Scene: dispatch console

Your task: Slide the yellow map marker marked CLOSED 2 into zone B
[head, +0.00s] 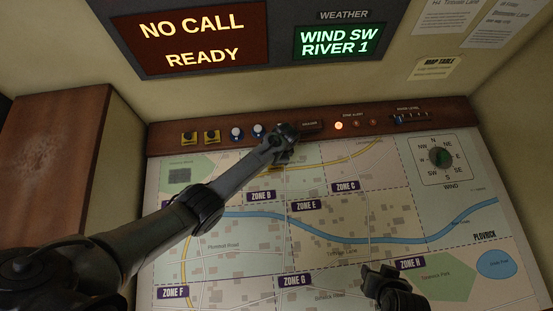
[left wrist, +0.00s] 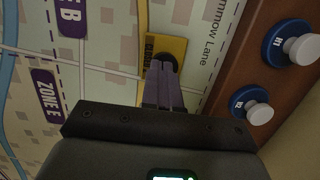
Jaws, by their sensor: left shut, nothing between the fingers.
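In the left wrist view a yellow map marker (left wrist: 177,45) with a dark round knob lies on the map. Its printed word is partly covered and its number cannot be read. My left gripper (left wrist: 163,68) is shut with nothing between its fingers; the tips are at the marker's knob and overlap it in the picture. In the head view my left gripper (head: 284,134) reaches the map's top edge, and my arm hides most of the area by the marker. The ZONE B label (head: 261,196) shows below it. My right gripper (head: 388,275) is over the lower right; its opening is unclear.
A wind dial (head: 440,158) sits at the map's upper right. The middle of the map is flat and clear.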

